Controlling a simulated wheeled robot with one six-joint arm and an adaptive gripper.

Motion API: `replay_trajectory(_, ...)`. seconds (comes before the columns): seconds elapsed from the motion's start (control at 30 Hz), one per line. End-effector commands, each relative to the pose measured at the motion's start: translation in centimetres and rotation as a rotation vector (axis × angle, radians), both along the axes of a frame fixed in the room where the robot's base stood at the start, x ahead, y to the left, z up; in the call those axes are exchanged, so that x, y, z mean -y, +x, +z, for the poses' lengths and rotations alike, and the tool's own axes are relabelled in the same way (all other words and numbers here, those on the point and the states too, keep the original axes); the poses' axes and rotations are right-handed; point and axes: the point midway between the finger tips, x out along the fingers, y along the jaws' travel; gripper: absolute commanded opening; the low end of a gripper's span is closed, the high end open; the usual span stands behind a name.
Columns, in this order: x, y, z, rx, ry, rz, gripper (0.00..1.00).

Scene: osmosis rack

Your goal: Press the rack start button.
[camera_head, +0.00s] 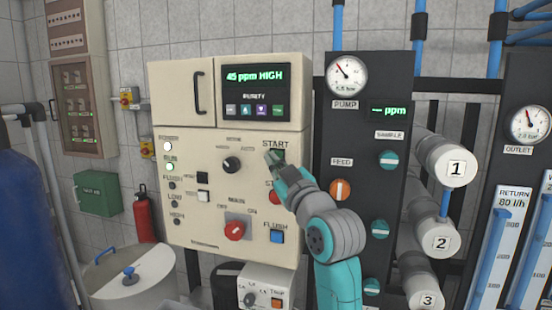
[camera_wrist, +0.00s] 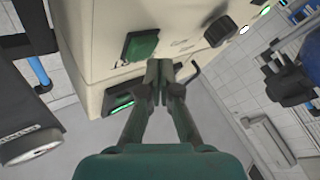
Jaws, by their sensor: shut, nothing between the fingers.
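The cream control panel (camera_head: 190,235) carries a green start button (camera_head: 280,153) under the "START" label, partly hidden behind my gripper (camera_head: 270,158) in the head view. In the wrist view the green button (camera_wrist: 141,45) shows clear of the fingers, up and left of the tips. My gripper (camera_wrist: 160,72) is shut and empty, with its tips close to the panel. I cannot tell whether the tips touch the button or the panel. The display (camera_head: 255,90) reads "45 ppm HIGH". The RUN lamp (camera_head: 170,167) is lit green.
A red main switch (camera_head: 235,230), a blue flush button (camera_head: 277,237) and a black mode knob (camera_head: 231,165) are nearby. The dark pump panel (camera_head: 353,130) stands to the right.

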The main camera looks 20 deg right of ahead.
Motion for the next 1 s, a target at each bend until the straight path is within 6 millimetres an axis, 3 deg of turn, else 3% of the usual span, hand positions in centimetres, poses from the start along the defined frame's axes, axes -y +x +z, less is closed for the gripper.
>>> replay_trajectory(0.43, -0.4, -0.5, 0.1, 0.002, 0.0, 0.001, 0.0)
replay_trajectory(1.0, -3.0, -4.1, 0.1, 0.002, 0.0, 0.001, 0.0)
